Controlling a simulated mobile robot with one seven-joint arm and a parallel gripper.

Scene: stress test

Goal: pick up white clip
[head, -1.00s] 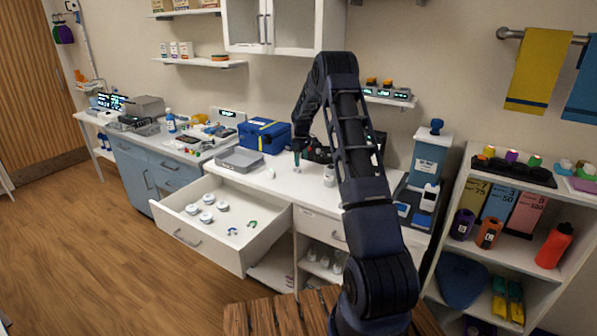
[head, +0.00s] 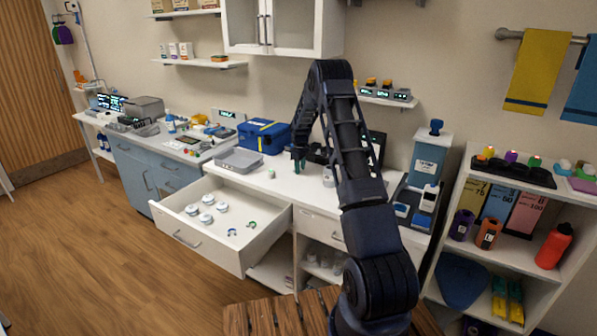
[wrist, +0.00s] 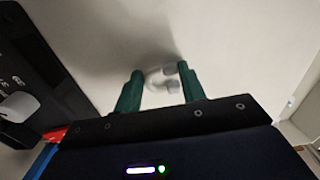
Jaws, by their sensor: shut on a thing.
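The white clip (wrist: 171,84) is a small curved, C-shaped piece. In the wrist view it sits between the two green fingers of my gripper (wrist: 160,78), which are shut on it. A pale worktop surface lies behind the clip. In the head view my gripper (head: 299,162) is low over the white counter (head: 262,184). The clip is too small and too covered there to make out. I cannot tell whether it still touches the counter.
An open white drawer (head: 262,247) below holds several white round jars, a blue clip (head: 232,232) and a green clip (head: 251,225). A grey tray (head: 238,160) and a blue case (head: 264,136) stand left of my gripper. A dark device (wrist: 38,90) is close at left in the wrist view.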

